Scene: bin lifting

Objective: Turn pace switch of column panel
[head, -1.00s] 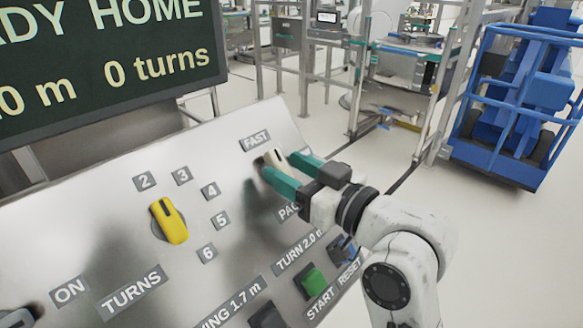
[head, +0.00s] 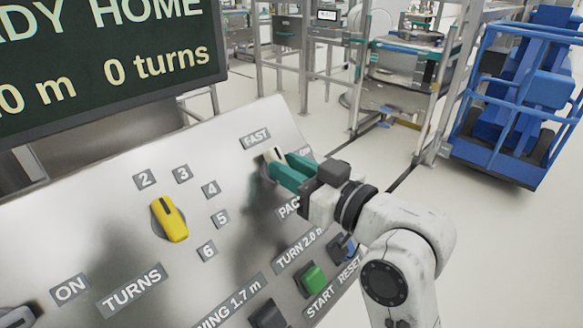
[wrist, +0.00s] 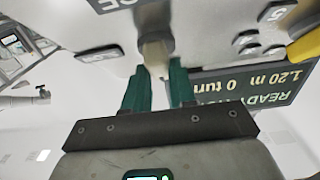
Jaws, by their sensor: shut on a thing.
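The pace switch (head: 275,155) is a pale cream knob below the FAST label on the sloped metal column panel (head: 110,220). My gripper (head: 285,170) has its green fingers on the knob, one on each side, and is shut on it. In the wrist view the knob (wrist: 154,56) shows between the tips of the green fingers of my gripper (wrist: 156,78). The PACE label (head: 289,207) is partly hidden by my gripper. The knob's exact pointing direction is hard to tell.
A yellow turns knob (head: 169,218) sits to the left among number labels. A green START button (head: 312,278) and a blue button (head: 344,246) lie below my gripper. A dark display (head: 100,60) stands behind the panel. A blue cart (head: 520,100) is at far right.

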